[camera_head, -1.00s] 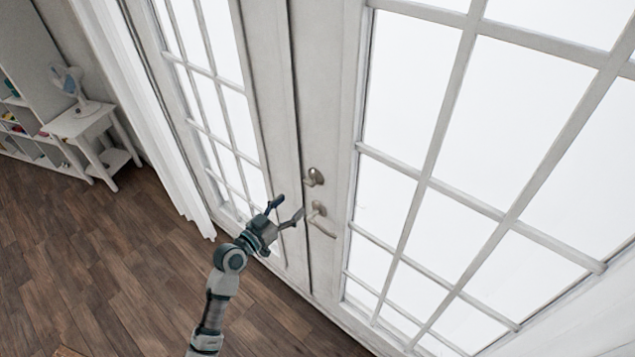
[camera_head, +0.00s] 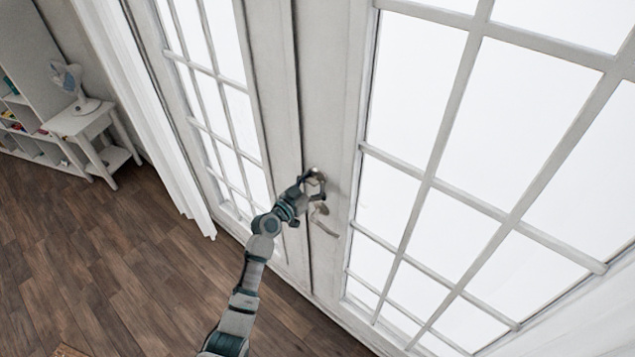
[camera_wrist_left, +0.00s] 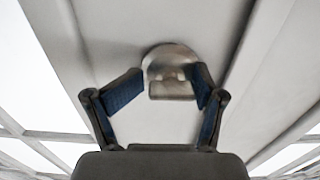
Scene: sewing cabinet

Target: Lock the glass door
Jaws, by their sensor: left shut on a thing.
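The white glass door (camera_head: 343,110) stands closed against the other door leaf, as far as I can see. Its round metal lock (camera_head: 314,174) with a turn piece sits above the lever handle (camera_head: 328,231). My left gripper (camera_head: 315,187) is at the lock, its fingers around the turn piece and shut on it. In the left wrist view the lock's round plate (camera_wrist_left: 170,56) and its turn piece (camera_wrist_left: 173,88) show between the blue-padded fingers. The turn piece looks crosswise in that view. The fingers partly cover the lock in the head view. My right gripper is not in view.
The lever handle is just below my left gripper. A white curtain (camera_head: 135,95) hangs at left. A small white table (camera_head: 75,122) with a fan (camera_head: 70,82) and a shelf stand at far left.

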